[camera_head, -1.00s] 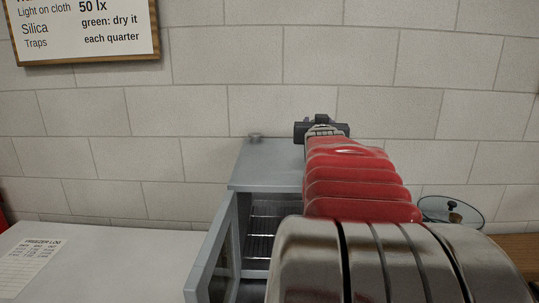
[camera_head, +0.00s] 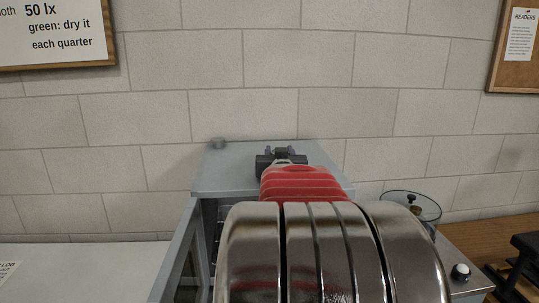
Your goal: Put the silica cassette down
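My gripper (camera_head: 282,154) shows small and dark beyond my red and steel arm, over the top of a grey cabinet. Its fingers point away from me, with dark purplish parts at the tips. My own arm hides most of it, so I cannot tell whether it is open or shut. I cannot make out a silica cassette for certain, in the gripper or elsewhere. The grey cabinet (camera_head: 225,178) has its door (camera_head: 181,255) swung open at the left. Its inside is mostly hidden by my arm.
A small grey knob (camera_head: 217,143) sits on the cabinet top's back left. A round glass lid (camera_head: 412,206) with a dark knob is right of it. A white worktop (camera_head: 90,270) lies left, a wooden one (camera_head: 490,240) right. A brick wall stands behind.

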